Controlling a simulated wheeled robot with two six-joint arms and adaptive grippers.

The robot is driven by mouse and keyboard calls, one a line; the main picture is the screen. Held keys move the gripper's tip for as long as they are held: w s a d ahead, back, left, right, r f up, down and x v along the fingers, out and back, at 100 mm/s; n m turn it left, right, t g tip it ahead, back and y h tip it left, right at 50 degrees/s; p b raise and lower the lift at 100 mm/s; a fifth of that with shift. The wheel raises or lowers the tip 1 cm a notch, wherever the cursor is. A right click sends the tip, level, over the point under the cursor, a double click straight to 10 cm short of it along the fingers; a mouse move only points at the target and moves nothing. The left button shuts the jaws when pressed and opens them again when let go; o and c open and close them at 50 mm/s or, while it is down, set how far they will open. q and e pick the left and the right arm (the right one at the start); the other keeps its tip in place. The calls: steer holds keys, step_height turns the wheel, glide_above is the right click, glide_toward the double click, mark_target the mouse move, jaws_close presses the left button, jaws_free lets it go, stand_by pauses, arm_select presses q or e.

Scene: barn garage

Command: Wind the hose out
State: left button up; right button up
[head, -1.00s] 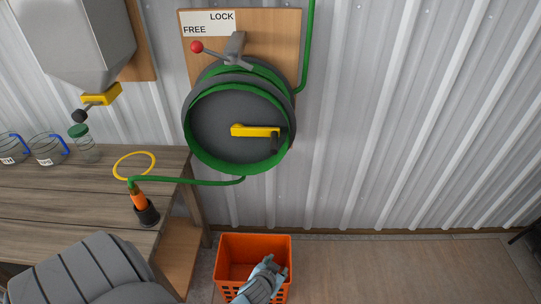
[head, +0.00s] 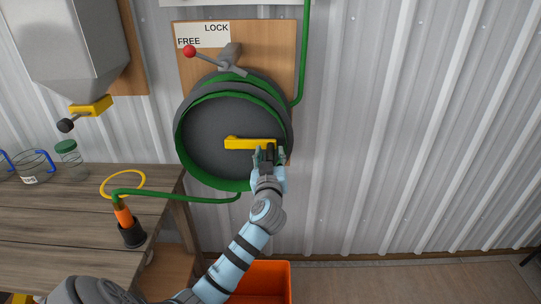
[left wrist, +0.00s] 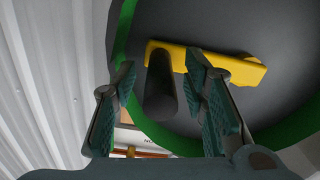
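The hose reel (head: 215,140) is a dark grey drum with green rims on a wooden board. Its yellow crank (head: 240,143) lies level and ends at the right in a dark handle (left wrist: 160,88). The lever's red ball (head: 189,51) is at the left, by FREE. My left gripper (head: 268,155) is at the crank's right end; in the left wrist view its open fingers (left wrist: 165,95) stand either side of the handle, with gaps. My right gripper is out of view.
The wooden bench (head: 60,215) holds a yellow ring (head: 105,190) and jars. A grey hopper (head: 70,40) hangs at upper left. An orange crate (head: 265,280) stands on the floor below the reel, partly behind my arm.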

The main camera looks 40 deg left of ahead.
arm_select(q)
steer(key=shift+w+a, duration=0.25)
steer(key=shift+w, duration=0.05)
jaws_close()
steer(key=shift+d+r, duration=0.1)
